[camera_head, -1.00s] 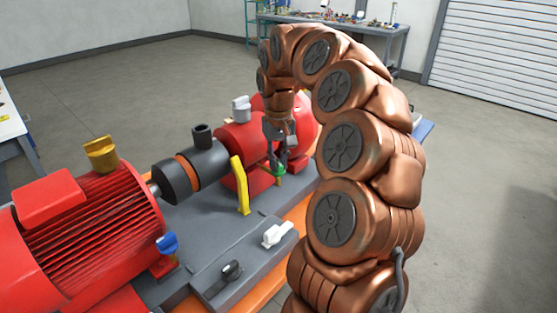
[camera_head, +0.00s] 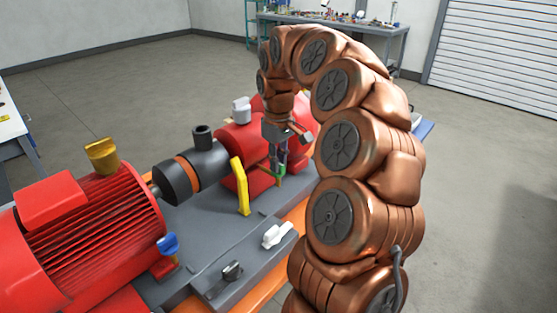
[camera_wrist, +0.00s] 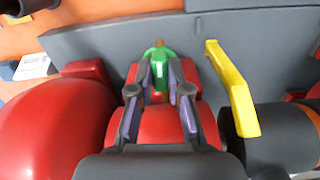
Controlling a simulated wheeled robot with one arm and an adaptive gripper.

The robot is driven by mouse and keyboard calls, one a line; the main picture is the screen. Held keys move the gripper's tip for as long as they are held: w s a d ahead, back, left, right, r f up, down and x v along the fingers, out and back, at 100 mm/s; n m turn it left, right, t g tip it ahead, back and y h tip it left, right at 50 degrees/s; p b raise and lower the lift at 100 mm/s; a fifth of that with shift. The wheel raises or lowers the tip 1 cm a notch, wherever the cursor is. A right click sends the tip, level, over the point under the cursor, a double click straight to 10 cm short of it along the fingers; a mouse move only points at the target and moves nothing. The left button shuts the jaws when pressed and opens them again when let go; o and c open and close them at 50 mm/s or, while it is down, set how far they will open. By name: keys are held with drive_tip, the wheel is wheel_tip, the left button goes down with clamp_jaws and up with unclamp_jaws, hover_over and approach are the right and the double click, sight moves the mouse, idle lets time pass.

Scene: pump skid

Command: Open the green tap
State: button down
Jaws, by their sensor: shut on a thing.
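The green tap (camera_wrist: 159,50) shows at the top centre of the wrist view, its handle between my two fingers. My gripper (camera_wrist: 160,76) reaches down from above and is shut on the green handle. In the head view a small part of the green tap (camera_head: 282,172) shows at the fingertips of my gripper (camera_head: 279,168), beside the red pump. The fingers hide part of the handle, so its exact angle is hard to tell.
A yellow lever (camera_head: 240,187) stands close by, left of my gripper in the head view. The red pump (camera_wrist: 62,130) lies below my fingers. Blue (camera_head: 168,243), white (camera_head: 277,235), black (camera_head: 231,271) and ochre (camera_head: 101,155) handles are farther off.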

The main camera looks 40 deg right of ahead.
drive_tip(key=shift+n, duration=0.5)
drive_tip(key=c, duration=1.1)
unclamp_jaws()
drive_tip(key=shift+r, duration=6.05)
drive_tip(key=s+a+f, duration=0.2)
drive_tip(key=s+a, duration=0.4)
drive_tip(key=a, duration=0.2)
drive_tip(key=s+a+f, duration=0.3)
drive_tip(key=s+a, duration=0.2)
drive_tip(key=a, duration=0.3)
drive_tip(key=s+a+f+m, duration=0.1)
drive_tip(key=s+f, duration=0.3)
drive_tip(key=s, duration=0.2)
drive_tip(key=s+a+f+m+g+p, duration=0.1)
drive_tip(key=s+a+f, duration=0.1)
drive_tip(key=s, duration=0.5)
drive_tip(key=s+a+f, duration=0.2)
drive_tip(key=s+f, duration=0.3)
drive_tip(key=s, duration=0.1)
drive_tip(key=shift+s+f+m+g, duration=0.25)
drive_tip(key=shift+f+m+g, duration=0.05)
drive_tip(key=shift+m+g, duration=0.1)
